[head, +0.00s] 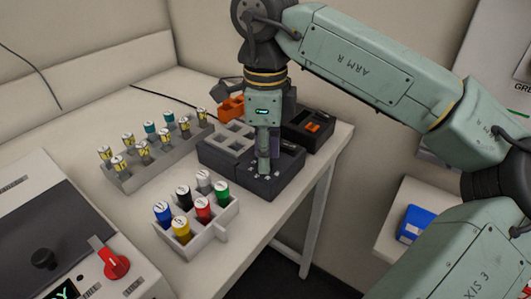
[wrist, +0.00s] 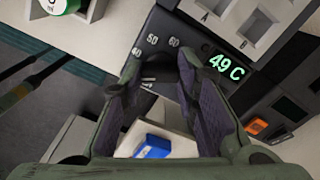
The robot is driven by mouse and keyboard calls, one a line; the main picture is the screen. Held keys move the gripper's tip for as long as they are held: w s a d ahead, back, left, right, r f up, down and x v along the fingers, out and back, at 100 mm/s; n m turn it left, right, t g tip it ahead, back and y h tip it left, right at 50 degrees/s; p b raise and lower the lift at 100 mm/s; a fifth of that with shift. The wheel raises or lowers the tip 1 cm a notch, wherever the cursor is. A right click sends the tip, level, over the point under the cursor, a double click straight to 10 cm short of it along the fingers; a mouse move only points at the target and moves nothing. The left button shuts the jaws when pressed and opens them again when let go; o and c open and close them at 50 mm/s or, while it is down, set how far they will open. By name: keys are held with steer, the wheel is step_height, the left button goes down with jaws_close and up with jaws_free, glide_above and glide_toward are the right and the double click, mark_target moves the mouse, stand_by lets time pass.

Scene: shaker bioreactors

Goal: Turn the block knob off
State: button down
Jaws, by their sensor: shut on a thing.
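The dark heating block unit (head: 222,163) stands on the bench with a grey well block (head: 232,139) on top. My gripper (head: 265,166) points down at the unit's control panel. In the wrist view, my gripper (wrist: 163,70) is shut on the block knob (wrist: 164,68), a dark knob mostly hidden by the fingers. Dial marks 50 and 60 show beside it, and the green display (wrist: 227,67) reads 49 C. The knob's pointer cannot be made out. In the head view the gripper hides the knob.
A rack of coloured-cap tubes (head: 222,229) stands in front of the unit, and a vial rack (head: 120,181) to its left. A dark device with an orange switch (head: 312,127) sits right behind. A machine with a red knob (head: 115,264) is at lower left. A blue box (head: 413,225) lies right.

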steer(key=n, duration=0.6)
steer(key=shift+b, duration=0.35)
steer(key=n, duration=0.5)
steer(key=shift+n, duration=0.4)
steer(key=c, duration=1.2)
jaws_free()
steer(key=shift+c, duration=0.2)
step_height(320, 180, up, 12)
